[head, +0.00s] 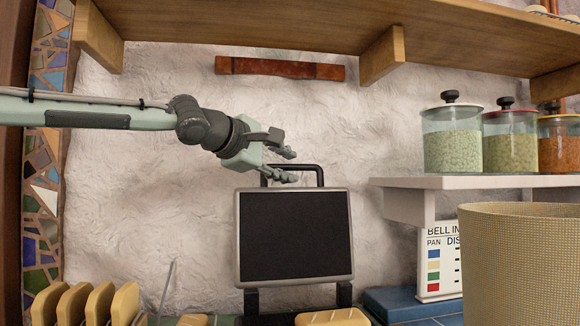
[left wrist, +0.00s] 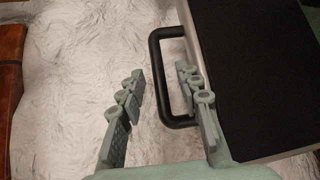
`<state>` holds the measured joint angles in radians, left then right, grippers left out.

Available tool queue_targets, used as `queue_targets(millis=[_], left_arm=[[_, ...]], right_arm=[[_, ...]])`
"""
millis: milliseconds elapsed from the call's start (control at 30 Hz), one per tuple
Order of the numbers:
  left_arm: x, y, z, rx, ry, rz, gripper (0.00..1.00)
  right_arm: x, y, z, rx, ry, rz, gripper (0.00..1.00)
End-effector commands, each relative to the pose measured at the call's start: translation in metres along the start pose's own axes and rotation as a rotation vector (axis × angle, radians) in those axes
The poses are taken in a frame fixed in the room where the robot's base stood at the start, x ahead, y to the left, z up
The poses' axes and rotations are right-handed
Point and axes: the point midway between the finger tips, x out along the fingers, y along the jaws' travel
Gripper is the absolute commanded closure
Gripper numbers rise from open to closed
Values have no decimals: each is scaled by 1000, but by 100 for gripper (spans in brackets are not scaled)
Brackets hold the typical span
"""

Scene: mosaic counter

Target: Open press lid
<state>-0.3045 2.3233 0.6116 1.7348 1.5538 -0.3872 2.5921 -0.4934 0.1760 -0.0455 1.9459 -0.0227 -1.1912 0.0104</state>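The press lid (head: 295,237) stands raised, close to upright, with its black inner plate facing me in the head view. A black loop handle (head: 318,168) rises from its top edge. My left gripper (head: 292,166) is at the left part of the handle, its fingers apart. In the left wrist view the fingers (left wrist: 160,105) are open with the outer bar of the handle (left wrist: 156,72) between them in the picture; I see no finger clamped on it. The lid also shows there (left wrist: 262,75). The press base is mostly hidden below the picture. My right gripper is not in view.
A wooden shelf (head: 250,18) runs overhead. A white shelf (head: 480,182) with several glass jars (head: 452,140) is on the right, above a woven basket (head: 520,260) and a sign (head: 437,265). Bread slices (head: 98,303) stand at lower left. Wall space left of the lid is clear.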

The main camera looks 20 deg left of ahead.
Motion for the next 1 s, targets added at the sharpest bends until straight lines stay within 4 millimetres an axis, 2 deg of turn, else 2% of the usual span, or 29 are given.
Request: queue_targets(millis=[300,500,667,1000], left_arm=[[-69,2,1,-2,-4,7,66],[-96,1,1,-1,-3,4,66],[-104,0,1,1,-3,2,66],[-105,0,1,1,-3,2,66]], right_arm=[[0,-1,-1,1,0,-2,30],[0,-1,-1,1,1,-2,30],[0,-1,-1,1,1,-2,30],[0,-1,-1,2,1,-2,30]])
